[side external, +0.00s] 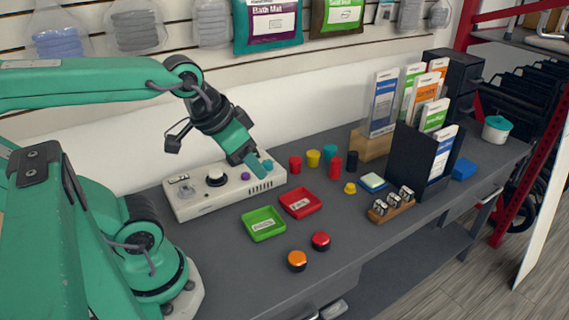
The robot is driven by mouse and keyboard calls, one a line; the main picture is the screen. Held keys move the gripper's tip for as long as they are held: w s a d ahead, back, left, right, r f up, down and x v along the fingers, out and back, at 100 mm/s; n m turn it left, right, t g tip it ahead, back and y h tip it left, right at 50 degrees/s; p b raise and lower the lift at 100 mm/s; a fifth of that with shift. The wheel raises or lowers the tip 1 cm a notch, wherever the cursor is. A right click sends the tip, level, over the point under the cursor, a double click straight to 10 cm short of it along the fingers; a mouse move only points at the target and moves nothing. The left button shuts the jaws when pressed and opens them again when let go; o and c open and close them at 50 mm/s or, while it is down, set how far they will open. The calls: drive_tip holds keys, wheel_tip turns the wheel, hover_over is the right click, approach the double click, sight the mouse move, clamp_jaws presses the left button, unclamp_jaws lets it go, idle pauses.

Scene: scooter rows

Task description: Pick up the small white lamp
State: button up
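I cannot make out a small white lamp in this view. My gripper (256,168) is at the end of the green arm. It points down over the right end of a white control box (210,201). Its fingertips are close to the box's top, near a purple knob (245,176) and a teal knob (267,165). Whether they touch anything is too small to tell. The finger gap is not clear, and I see no object held. A round white knob (215,178) with a dark base is on the box's left part.
A green tray (248,235) and red tray (316,206) lie in front of the box. Orange (297,261) and red (320,241) round pieces sit near the front edge. Several coloured cylinders, a black brochure holder (406,160) and a teal-lidded pot (496,130) stand farther right.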

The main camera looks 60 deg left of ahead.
drive_tip(key=shift+o, duration=1.4)
drive_tip(key=a+f+m+g, duration=0.2)
drive_tip(key=a+f+m, duration=0.1)
drive_tip(key=a, duration=0.5)
drive_tip(key=w+a+f+m+g, duration=0.1)
drive_tip(key=a+f+m, duration=0.2)
drive_tip(key=a, duration=0.6)
drive_tip(key=a+f+m+g, duration=0.2)
drive_tip(key=a+f, duration=0.3)
drive_tip(key=a, duration=0.4)
drive_tip(key=shift+w+a+m+g, duration=0.1)
drive_tip(key=shift+w+m+g, duration=0.2)
drive_tip(key=shift+w+m, duration=0.1)
drive_tip(key=shift+s+a+f, duration=0.15)
drive_tip(key=shift+a, duration=0.15)
drive_tip(key=shift+f, duration=0.1)
